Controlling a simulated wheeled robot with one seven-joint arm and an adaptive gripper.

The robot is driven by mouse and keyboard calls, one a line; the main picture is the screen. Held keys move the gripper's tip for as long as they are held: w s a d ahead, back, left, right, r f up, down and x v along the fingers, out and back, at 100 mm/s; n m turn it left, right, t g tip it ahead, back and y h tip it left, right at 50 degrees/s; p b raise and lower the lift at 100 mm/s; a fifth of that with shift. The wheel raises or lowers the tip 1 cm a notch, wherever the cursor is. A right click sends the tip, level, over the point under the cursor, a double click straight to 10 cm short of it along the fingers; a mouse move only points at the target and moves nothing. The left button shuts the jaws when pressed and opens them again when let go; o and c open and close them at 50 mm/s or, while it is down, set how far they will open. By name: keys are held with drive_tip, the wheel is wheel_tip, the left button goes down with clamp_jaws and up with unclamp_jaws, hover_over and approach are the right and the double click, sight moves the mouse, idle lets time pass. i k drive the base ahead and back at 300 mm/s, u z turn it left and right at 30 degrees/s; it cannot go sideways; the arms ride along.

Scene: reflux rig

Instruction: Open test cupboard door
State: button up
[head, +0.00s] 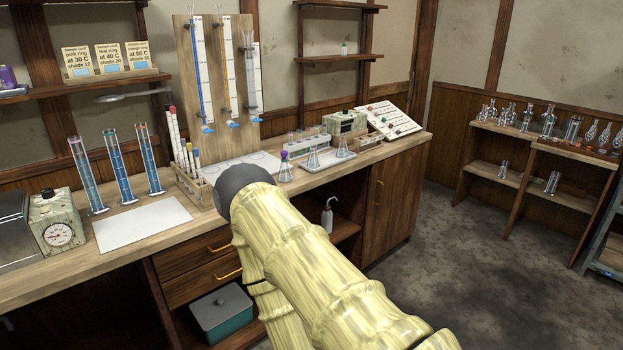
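The door looks shut, flush with the bench front. Nothing touches it in this view. My pale yellow arm crosses the lower middle of the picture, left of the door, and bends at a dark grey joint. My gripper is not visible, so its place relative to the handle cannot be told.
Left of the door is an open bay with a white wash bottle (327,216). Two drawers (195,252) have yellow handles. Glassware crowds the bench top (140,241). Grey floor (450,265) in front of the door is clear. Low shelves (500,129) stand at right.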

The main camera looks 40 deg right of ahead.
sight(395, 187)
drive_tip(key=z, duration=0.45)
drive_tip(key=i, duration=0.45)
drive_tip(key=z, duration=1.15)
drive_tip(key=i, duration=0.85)
drive_tip(key=z, duration=0.35)
drive_tip(key=i, duration=1.45)
drive_tip(key=u, duration=0.3)
